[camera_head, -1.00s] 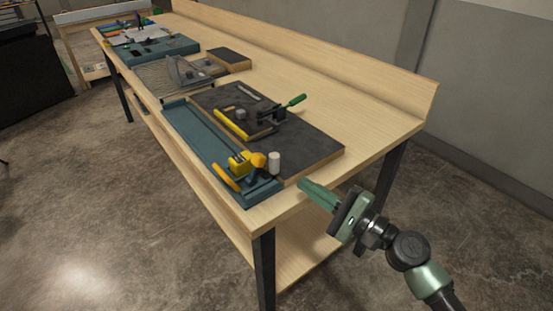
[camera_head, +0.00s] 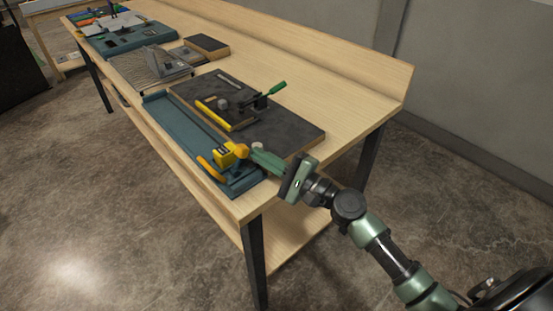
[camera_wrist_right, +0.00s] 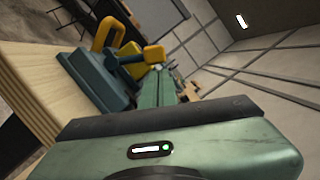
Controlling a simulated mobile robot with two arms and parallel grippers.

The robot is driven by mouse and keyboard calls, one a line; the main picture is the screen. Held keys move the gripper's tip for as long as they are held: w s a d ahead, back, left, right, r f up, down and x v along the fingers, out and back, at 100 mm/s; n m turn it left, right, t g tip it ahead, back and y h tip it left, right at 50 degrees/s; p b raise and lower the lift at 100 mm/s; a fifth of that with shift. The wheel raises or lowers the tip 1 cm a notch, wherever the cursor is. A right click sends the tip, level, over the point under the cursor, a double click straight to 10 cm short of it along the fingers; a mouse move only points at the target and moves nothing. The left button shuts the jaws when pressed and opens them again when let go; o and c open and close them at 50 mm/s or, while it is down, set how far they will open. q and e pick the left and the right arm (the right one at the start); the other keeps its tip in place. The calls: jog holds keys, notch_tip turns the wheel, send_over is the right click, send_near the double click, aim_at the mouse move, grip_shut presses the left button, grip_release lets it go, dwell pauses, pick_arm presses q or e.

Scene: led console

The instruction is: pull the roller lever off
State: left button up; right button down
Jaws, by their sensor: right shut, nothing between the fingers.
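On the near end of the blue tray (camera_head: 180,130) stands a yellow unit (camera_head: 228,154) with a dark base, a yellow knob (camera_head: 241,150) and a curved yellow handle (camera_head: 210,168). I cannot tell for sure which part is the roller lever. My right gripper (camera_head: 254,156) is shut and empty, its fingertips close beside the knob; whether they touch it I cannot tell. In the right wrist view the shut fingers (camera_wrist_right: 157,85) point along the right side of the knob (camera_wrist_right: 153,54), with the yellow handle (camera_wrist_right: 106,33) farther left. My left gripper is not in view.
A wire rack (camera_head: 145,72) and other boxes stand farther back. The table's right strip is clear.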

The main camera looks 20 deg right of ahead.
jog(key=shift+w+a, duration=0.35)
jog(key=shift+w, duration=0.2)
jog(key=shift+r, duration=0.15)
